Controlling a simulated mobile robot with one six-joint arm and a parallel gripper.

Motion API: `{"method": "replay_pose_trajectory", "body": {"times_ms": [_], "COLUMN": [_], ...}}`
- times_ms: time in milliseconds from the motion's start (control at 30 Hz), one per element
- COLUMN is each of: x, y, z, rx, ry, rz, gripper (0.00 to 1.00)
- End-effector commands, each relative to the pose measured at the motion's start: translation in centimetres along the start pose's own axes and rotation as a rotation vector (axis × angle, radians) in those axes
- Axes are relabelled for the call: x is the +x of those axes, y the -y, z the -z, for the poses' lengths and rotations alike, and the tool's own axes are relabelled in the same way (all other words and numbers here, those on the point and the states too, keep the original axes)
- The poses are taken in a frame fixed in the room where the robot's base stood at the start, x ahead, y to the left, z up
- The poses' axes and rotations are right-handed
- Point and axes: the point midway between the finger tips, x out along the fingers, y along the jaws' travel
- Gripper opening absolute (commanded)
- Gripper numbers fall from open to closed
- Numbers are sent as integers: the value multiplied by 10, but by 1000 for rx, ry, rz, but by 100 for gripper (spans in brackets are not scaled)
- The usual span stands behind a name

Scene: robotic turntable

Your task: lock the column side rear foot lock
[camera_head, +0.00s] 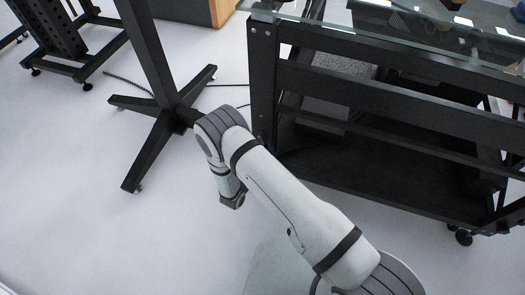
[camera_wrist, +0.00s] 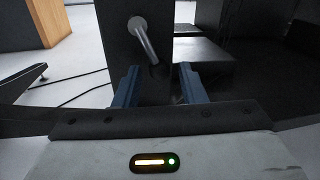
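A grey metal lever (camera_wrist: 146,42), which looks like the foot lock, sticks out from a black post (camera_wrist: 118,50) in the wrist view. It slants down to the right, its tip near the picture's middle. My gripper (camera_wrist: 158,84) has two blue fingers spread apart with nothing held between them. The lever tip appears just above and between the fingertips; I cannot tell the exact gap in depth. In the head view my gripper (camera_head: 237,202) hangs low, left of the black frame's near left leg (camera_head: 263,85). The lever cannot be made out there.
A black column stand (camera_head: 152,60) with spread feet (camera_head: 150,150) stands left of my arm. The black frame (camera_head: 400,100) with a glass top (camera_head: 400,35) fills the right. Cables (camera_wrist: 85,95) lie on the floor. White floor (camera_head: 130,240) is clear at the lower left.

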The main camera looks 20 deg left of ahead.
Motion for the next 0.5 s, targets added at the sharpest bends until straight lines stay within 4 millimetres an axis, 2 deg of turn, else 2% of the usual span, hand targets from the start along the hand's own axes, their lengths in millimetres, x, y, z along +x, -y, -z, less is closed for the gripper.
{"method": "replay_pose_trajectory", "body": {"times_ms": [67,433,500], "x": [0,0,0], "y": [0,0,0], "z": [0,0,0], "rx": [0,0,0], "ry": [0,0,0], "rz": [0,1,1], "gripper": [31,0,0]}}
